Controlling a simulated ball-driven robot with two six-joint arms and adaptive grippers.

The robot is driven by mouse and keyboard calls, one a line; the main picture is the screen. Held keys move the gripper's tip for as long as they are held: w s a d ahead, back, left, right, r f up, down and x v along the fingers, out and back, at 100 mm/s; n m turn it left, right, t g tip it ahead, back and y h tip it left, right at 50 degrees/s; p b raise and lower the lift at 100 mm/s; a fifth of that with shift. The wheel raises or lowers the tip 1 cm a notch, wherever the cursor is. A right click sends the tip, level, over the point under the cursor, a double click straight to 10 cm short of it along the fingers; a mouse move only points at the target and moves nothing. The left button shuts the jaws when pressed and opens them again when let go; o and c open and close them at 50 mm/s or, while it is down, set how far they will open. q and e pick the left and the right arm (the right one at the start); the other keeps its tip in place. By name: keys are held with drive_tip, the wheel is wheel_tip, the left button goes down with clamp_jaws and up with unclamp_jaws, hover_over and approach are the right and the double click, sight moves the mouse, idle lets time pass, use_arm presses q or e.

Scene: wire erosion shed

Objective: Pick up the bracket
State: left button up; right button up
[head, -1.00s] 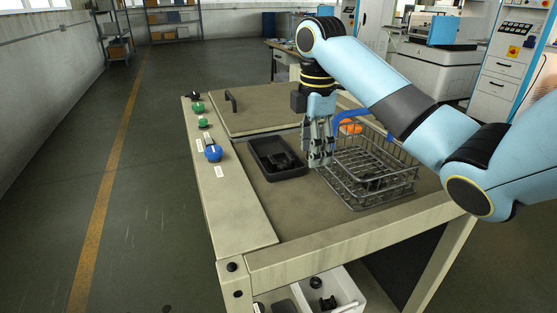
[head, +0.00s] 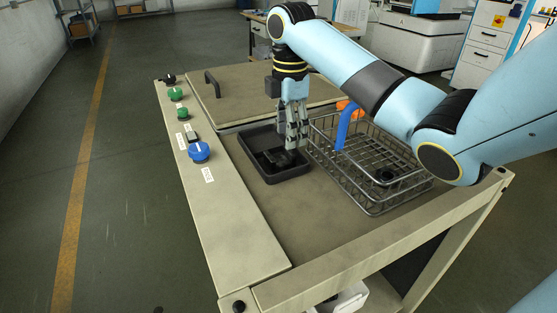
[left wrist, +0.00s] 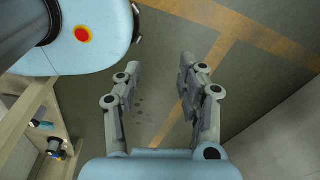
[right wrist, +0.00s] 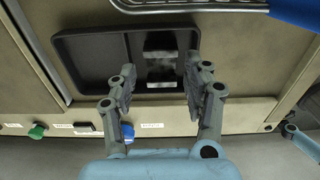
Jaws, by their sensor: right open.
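A black bracket (head: 277,158) lies in a dark shallow tray (head: 262,176) on the bench top. In the right wrist view the bracket (right wrist: 160,59) shows as two dark blocks with a paler middle, inside the tray (right wrist: 85,66). My right gripper (head: 297,140) points down over the tray's right part, and its fingers partly cover the bracket's right side. In the right wrist view this gripper (right wrist: 160,84) is open, with the bracket lying between the lines of its fingers; no contact shows. My left gripper (left wrist: 158,74) is open and empty over the floor.
A wire basket (head: 372,203) stands right of the tray, with a blue handle (head: 345,126), an orange item (head: 350,107) and a black round part (head: 386,176). Green and blue knobs (head: 199,151) line the bench's left strip. The front bench top is clear.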

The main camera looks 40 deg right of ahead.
sight(289, 151)
drive_tip(key=shift+f, duration=0.4)
wheel_tip(289, 151, down, 5)
drive_tip(key=shift+f, duration=0.2)
use_arm(q)
drive_tip(key=shift+w+a, duration=0.1)
drive_tip(key=shift+w, duration=0.6)
drive_tip(key=shift+s, duration=0.2)
use_arm(e)
drive_tip(key=shift+d, duration=0.1)
clamp_jaws()
